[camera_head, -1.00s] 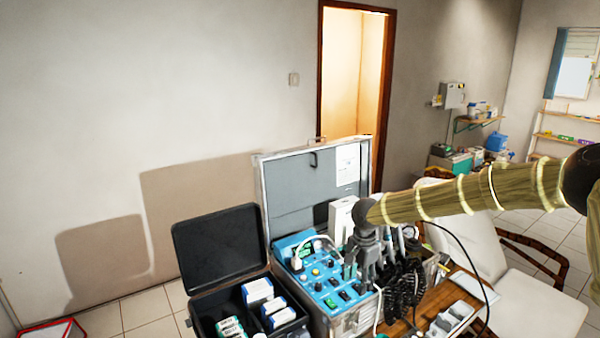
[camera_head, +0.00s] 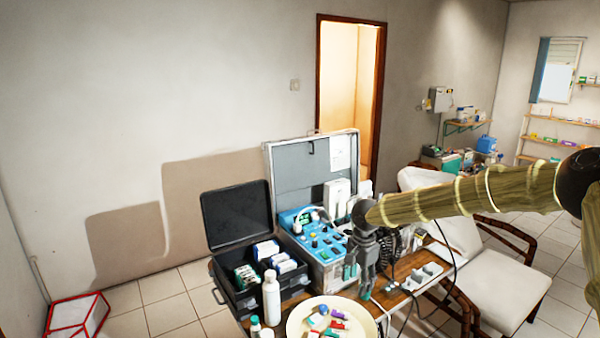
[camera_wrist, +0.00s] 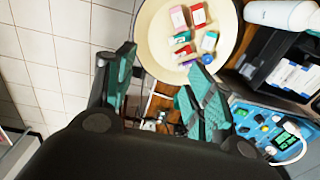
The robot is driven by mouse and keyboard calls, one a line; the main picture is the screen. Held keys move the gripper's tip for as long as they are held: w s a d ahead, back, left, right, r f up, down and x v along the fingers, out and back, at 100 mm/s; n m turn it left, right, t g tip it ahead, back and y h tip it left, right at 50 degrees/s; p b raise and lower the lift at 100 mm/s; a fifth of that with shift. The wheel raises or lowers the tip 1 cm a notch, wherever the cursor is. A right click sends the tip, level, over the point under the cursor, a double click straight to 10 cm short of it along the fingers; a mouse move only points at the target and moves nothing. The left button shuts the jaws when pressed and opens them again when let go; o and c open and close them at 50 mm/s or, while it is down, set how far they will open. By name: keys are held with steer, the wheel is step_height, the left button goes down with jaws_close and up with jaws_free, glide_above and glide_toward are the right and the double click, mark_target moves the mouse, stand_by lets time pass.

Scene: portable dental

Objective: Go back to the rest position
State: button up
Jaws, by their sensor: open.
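My gripper (camera_head: 366,284) hangs from the end of my arm in the head view, fingers pointing down, in front of the open metal dental case and above the table's right part. In the wrist view my gripper (camera_wrist: 160,92) shows two teal-padded fingers spread apart with nothing held between them. The dental case (camera_head: 285,165) stands open, with a blue control panel (camera_head: 322,243) whose right side is partly hidden behind my gripper. The panel also shows at the lower right of the wrist view (camera_wrist: 262,118).
A cream round tray (camera_head: 296,318) with small coloured boxes stands at the table's front. A white bottle (camera_head: 271,298) is beside it, near an open black case (camera_head: 237,217). A white chair (camera_head: 500,285) stands right. A red-edged box (camera_head: 75,318) is on the floor.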

steer(key=s+d+f+n+t+h+b, duration=0.1)
steer(key=s+f+n, duration=0.1)
steer(key=s+f, duration=0.55)
steer(key=s+d+f+n+t+h+b, duration=0.15)
steer(key=s+f, duration=0.25)
steer(key=f, duration=0.7)
steer(key=s+d+f+n+h+b, duration=0.15)
steer(key=s+f, duration=0.35)
steer(key=f, duration=0.5)
steer(key=s+f+n+y+b, duration=0.15)
steer(key=s+f, duration=0.25)
steer(key=s, duration=0.4)
steer(key=s+f+n, duration=0.2)
steer(key=s+f, duration=0.2)
steer(key=s, duration=0.3)
steer(key=s+d+f+n+g+y+b, duration=0.1)
steer(key=s+n+g+y+b, duration=0.1)
steer(key=s, duration=1.9)
steer(key=shift+s+d+g, duration=0.2)
steer(key=shift+s+g, duration=0.05)
steer(key=shift+g, duration=0.3)
steer(key=c, duration=0.4)
steer(key=shift+s+d, duration=0.1)
